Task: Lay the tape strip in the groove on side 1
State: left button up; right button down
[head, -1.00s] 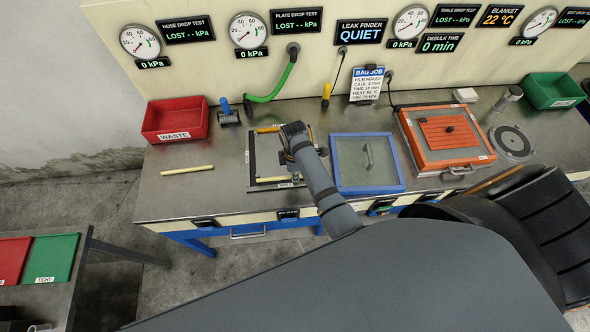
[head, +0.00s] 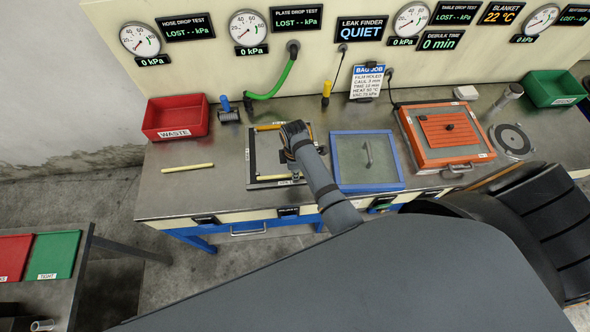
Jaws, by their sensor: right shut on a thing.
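A dark rectangular frame plate (head: 252,163) lies on the steel bench. My right gripper is over the right part of the plate, pointing down and shut on what looks like this near strip. The wrist hides the jaws and the plate's right side, so I cannot tell whether the strip sits in a groove. A third yellow strip (head: 188,167) lies loose on the bench at left. My left gripper is out of view.
A blue-framed glass lid (head: 335,180) lies close right of the plate. An orange press (head: 481,150) is further right. A red waste bin (head: 150,122) and a blue-handled roller (head: 229,114) stand behind at left. The bench around the loose strip is clear.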

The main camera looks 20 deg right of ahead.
jog(key=shift+f, duration=0.65)
dwell(1.0)
jog(key=c, duration=1.3)
grip_release()
jog(key=shift+o, duration=0.2)
notch_tip(320, 180, up, 8)
jog(key=shift+f, duration=0.25)
